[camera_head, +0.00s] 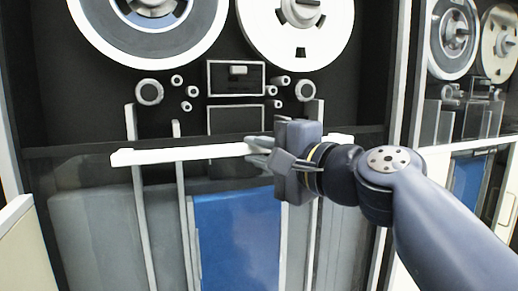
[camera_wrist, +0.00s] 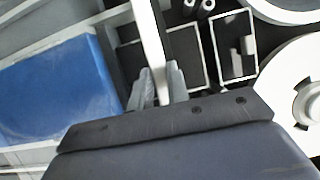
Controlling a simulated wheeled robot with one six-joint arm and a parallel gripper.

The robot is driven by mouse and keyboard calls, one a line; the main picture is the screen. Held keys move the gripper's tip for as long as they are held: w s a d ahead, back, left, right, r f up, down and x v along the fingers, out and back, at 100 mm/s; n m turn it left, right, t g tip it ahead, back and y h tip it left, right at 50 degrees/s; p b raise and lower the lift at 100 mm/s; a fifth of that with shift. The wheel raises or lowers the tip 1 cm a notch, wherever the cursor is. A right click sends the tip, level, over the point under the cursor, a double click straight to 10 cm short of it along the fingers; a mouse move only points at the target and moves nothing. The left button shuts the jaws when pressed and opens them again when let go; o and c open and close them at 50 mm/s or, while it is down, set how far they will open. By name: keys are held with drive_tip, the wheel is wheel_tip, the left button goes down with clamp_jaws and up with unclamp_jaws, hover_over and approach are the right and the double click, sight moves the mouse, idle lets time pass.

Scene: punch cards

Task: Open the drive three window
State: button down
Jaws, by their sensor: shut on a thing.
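The drive window shows in the head view as a clear pane (camera_head: 100,215) with a white rail (camera_head: 190,153) along its top, across the front of the tape drive. The rail tilts slightly, its left end a little lower. My gripper (camera_head: 260,151) reaches in from the right and is shut on the rail, right of its middle. In the wrist view the rail (camera_wrist: 150,40) runs up between the two fingertips (camera_wrist: 162,88). My gripper hides part of the rail's right half. I cannot tell a drive number.
Two tape reels (camera_head: 150,15) (camera_head: 297,25) and small rollers (camera_head: 149,92) sit above the rail. A blue panel (camera_head: 237,240) shows behind the pane. Another tape drive (camera_head: 470,110) stands at the right, behind my arm. A cream panel (camera_head: 25,250) is at the lower left edge.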

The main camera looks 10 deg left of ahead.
drive_tip(key=shift+f+b, duration=0.85)
drive_tip(key=shift+f, duration=0.6)
drive_tip(key=c, duration=1.4)
unclamp_jaws()
drive_tip(key=shift+o, duration=0.2)
